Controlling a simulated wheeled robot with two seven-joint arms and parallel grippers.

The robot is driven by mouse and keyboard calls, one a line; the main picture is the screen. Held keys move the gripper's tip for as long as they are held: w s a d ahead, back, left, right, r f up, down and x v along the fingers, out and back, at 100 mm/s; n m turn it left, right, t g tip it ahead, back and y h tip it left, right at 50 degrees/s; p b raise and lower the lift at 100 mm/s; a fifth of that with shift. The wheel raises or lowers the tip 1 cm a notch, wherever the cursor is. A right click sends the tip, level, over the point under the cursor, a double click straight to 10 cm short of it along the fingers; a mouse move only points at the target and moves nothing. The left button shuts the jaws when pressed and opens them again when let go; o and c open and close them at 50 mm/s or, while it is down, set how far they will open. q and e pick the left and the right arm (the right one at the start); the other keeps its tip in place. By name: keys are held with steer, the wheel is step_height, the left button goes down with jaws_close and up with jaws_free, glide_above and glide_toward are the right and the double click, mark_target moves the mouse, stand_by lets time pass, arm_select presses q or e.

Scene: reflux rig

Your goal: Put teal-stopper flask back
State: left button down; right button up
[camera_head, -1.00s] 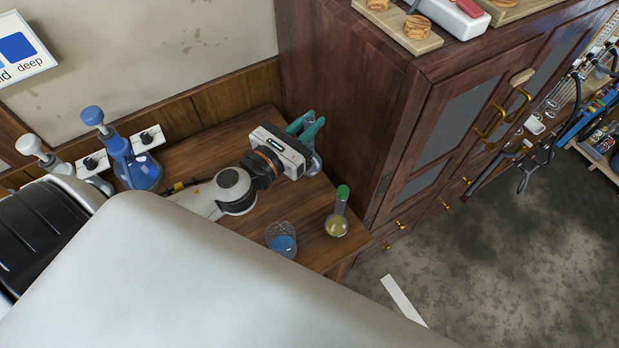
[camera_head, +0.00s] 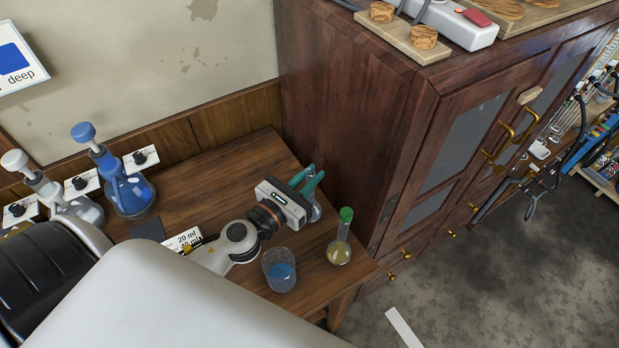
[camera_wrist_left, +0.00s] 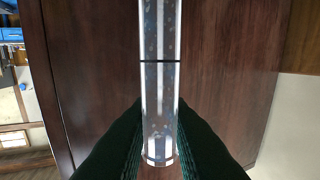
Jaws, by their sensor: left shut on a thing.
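My left gripper (camera_head: 308,184) is in the middle of the head view, its teal fingers shut on a clear glass flask (camera_head: 315,212). Part of the glass body shows below the fingers, close to the dark cabinet's side. In the left wrist view the fingers (camera_wrist_left: 160,135) close around a clear glass tube (camera_wrist_left: 160,70) with a dark line across it. I cannot make out a teal stopper on it, nor whether the flask touches the table. My right gripper is not in view.
A blue bottle (camera_head: 130,193) stands at left. The dark cabinet (camera_head: 345,130) rises at right.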

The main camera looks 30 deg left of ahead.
arm_select(q)
steer(key=shift+f, duration=0.2)
steer(key=c, duration=1.3)
jaws_free()
steer(key=shift+r, duration=0.1)
steer(key=shift+c, duration=0.2)
steer(key=shift+r, duration=0.2)
steer(key=b+v, duration=0.7)
steer(key=v, duration=0.5)
steer(key=shift+b, duration=0.35)
